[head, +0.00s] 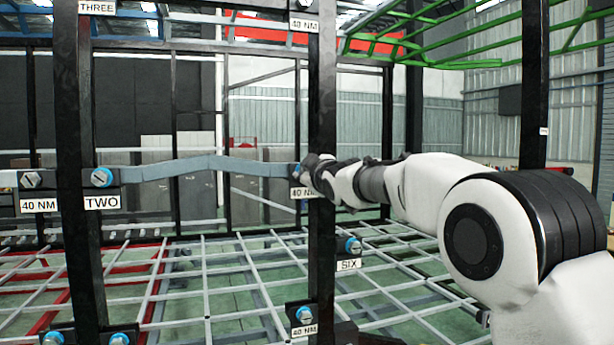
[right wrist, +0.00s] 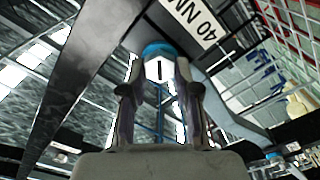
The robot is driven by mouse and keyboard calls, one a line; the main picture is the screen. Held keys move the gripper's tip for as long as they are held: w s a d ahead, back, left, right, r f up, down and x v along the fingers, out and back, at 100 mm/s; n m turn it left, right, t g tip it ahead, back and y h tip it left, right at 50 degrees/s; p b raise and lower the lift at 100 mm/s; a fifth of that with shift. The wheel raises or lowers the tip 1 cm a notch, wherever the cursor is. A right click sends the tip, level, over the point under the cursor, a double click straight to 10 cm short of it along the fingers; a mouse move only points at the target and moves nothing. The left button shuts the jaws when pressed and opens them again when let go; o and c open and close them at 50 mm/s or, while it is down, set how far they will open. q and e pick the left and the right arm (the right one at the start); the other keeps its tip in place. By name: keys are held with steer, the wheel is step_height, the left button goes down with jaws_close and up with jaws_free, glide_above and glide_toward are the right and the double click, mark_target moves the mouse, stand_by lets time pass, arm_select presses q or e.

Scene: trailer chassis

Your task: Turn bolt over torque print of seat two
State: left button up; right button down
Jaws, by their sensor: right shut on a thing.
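The "TWO" label (head: 102,202) is on the left post, under a blue-ringed bolt (head: 101,177) at the left end of a grey-blue brace (head: 205,165). A "40 NM" print (head: 303,193) is on the middle post at the brace's right end, partly covered by my right gripper (head: 308,170). In the right wrist view, my right gripper (right wrist: 160,105) has its fingers on both sides of a bolt (right wrist: 159,70) with a pale, black-marked face and a blue ring. A "40 NM" print (right wrist: 195,22) shows beside it. My left gripper is out of view.
Another bolt (head: 30,180) sits above a "40 NM" print (head: 39,206) at far left. A "SIX" label (head: 348,264) with a bolt (head: 353,246) is lower right of the gripper. Black posts and a grid of bars surround the arm.

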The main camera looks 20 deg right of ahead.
steer(key=shift+r+n, duration=0.25)
steer(key=shift+n, duration=0.25)
steer(key=c, duration=1)
jaws_free()
steer(key=shift+o, duration=0.8)
steer(key=shift+w+d+f, duration=0.15)
steer(key=shift+w+f, duration=0.15)
steer(key=shift+f, duration=0.05)
steer(key=s, duration=1.2)
steer(key=shift+d, duration=0.2)
